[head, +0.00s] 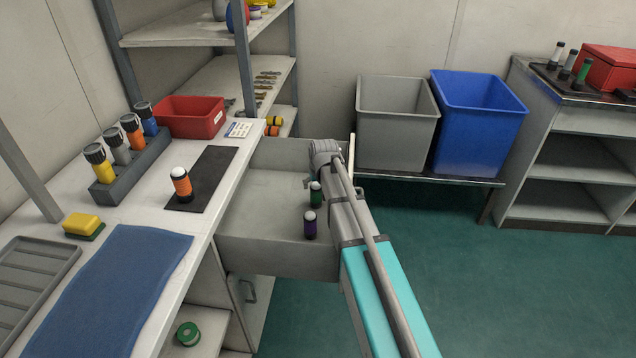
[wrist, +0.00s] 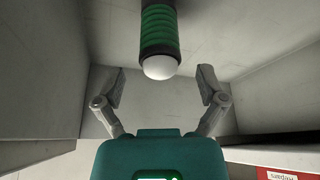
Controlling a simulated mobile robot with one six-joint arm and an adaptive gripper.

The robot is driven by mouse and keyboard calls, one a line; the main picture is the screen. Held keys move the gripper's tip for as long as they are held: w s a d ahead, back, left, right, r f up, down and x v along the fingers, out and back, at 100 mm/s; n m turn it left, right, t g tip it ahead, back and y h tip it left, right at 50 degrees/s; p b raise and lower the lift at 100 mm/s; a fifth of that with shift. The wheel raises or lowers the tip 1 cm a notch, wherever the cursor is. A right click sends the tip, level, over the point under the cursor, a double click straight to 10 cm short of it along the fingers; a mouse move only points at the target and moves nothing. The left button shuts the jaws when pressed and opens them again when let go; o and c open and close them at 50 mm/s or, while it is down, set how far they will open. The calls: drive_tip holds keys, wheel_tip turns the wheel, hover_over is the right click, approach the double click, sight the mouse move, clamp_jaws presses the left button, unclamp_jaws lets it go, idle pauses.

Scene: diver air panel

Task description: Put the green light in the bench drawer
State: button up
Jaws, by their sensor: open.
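The green light (head: 316,193), a dark cylinder with green bands and a white dome, stands upright inside the open bench drawer (head: 275,255). It also shows at the top of the wrist view (wrist: 158,28), dome toward the camera. My gripper (wrist: 161,86) is open and empty, its two fingers spread apart. The light lies just beyond the fingertips in that picture and is not gripped. In the head view my arm reaches over the drawer's right side and mostly hides the gripper. A purple light (head: 310,224) stands in the drawer in front of the green one.
An orange light (head: 181,185) stands on a dark mat on the bench. A rack (head: 135,160) holds several lights. A red bin (head: 190,117) sits behind it. Grey (head: 395,125) and blue (head: 478,120) bins stand beyond the drawer. The drawer's left part is clear.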

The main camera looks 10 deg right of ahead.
drive_tip(key=p+v, duration=0.5)
drive_tip(key=v, duration=0.1)
drive_tip(key=shift+r+p, duration=0.35)
drive_tip(key=shift+r, duration=0.05)
drive_tip(key=shift+s, duration=0.15)
drive_tip(key=shift+r, duration=0.15)
idle(0.4)
